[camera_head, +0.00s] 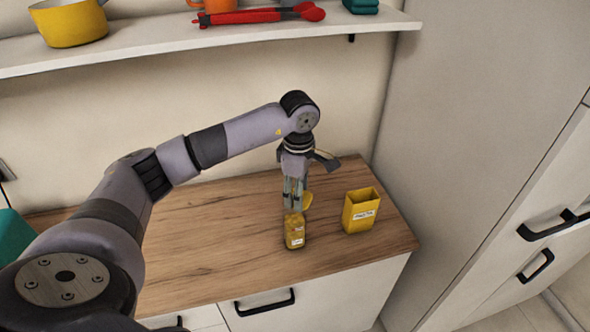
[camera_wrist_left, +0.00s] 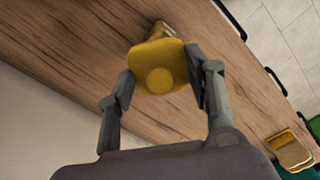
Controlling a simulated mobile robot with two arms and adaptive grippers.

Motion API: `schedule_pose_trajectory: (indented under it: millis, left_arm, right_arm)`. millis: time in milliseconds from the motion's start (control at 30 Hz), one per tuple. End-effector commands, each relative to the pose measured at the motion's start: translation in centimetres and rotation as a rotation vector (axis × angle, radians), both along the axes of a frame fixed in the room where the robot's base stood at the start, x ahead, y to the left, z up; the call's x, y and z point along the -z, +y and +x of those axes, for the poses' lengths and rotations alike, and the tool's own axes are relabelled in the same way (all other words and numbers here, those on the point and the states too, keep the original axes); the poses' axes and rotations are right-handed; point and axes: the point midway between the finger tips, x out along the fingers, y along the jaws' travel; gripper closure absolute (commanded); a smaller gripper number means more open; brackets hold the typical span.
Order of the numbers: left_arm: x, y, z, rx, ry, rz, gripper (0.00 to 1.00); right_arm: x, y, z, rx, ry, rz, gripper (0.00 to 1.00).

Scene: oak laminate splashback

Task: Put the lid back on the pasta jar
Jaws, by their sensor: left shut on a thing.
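My left gripper (camera_head: 295,203) comes down over the wooden counter and is shut on a yellow lid (camera_head: 308,200). The lid shows in the left wrist view (camera_wrist_left: 158,68) as a rounded plate with a round knob, between the two fingers. A yellow container (camera_head: 360,212) with an open top stands upright to the right of the gripper; its label seems to read "PASTA". A smaller jar (camera_head: 294,238) with yellowish contents and a white label stands just in front of and below the gripper. In the wrist view the lid partly hides it. My right gripper is not in view.
The wooden counter (camera_head: 220,245) is clear to the left. Its front edge and drawers lie close before the jars. A shelf (camera_head: 200,38) with a yellow pot (camera_head: 68,22) and red utensils (camera_head: 255,16) runs above. A tall cabinet (camera_head: 470,130) stands at the right.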

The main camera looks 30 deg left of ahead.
Motion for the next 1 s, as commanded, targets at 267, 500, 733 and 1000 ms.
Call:
schedule_pose_trajectory:
  millis: [267, 500, 733, 1000]
  left_arm:
    - [0.5, 1.1, 0.3, -0.115, 0.009, 0.001, 0.72]
    - [2.3, 1.0, 0.3, -0.111, 0.01, 0.001, 0.72]
    - [4.7, 1.1, 0.3, -0.111, 0.008, 0.003, 0.72]
    - [6.3, 1.1, 0.3, -0.11, 0.008, 0.002, 0.72]
  right_arm:
    - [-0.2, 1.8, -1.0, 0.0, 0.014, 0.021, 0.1]
    - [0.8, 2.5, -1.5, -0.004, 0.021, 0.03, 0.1]
    - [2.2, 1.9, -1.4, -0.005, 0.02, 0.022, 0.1]
    - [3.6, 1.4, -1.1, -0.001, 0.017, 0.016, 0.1]
